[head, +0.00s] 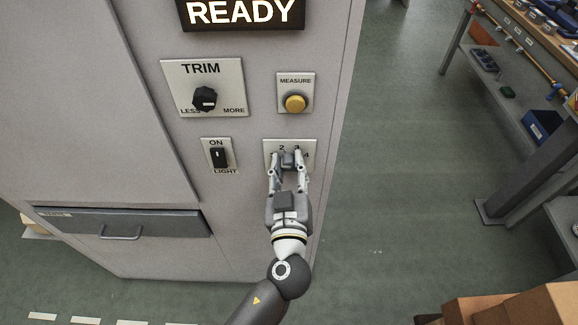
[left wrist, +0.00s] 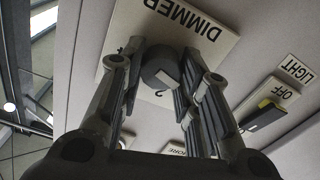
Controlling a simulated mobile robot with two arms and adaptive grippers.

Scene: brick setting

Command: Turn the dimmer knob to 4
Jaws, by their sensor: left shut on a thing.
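The dimmer plate (head: 270,146) is the lower right plate on the grey cabinet front; the digits 2, 3 and 4 show around the gripper. The dimmer knob (left wrist: 160,68) is round and dark grey with a pale mark. In the left wrist view, where the lettering is upside down, the mark is toward the digit 2; its exact setting is hard to tell. My left gripper (head: 288,163) is shut on the knob, one finger on each side, hiding most of it in the head view. My right gripper is not in view.
Beside the dimmer is a light switch (head: 218,156). Above are a trim knob (head: 205,98), a yellow measure button (head: 295,103) and a READY display (head: 240,12). A drawer (head: 120,222) is at lower left. A workbench (head: 500,75) stands right; boxes (head: 520,307) are at lower right.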

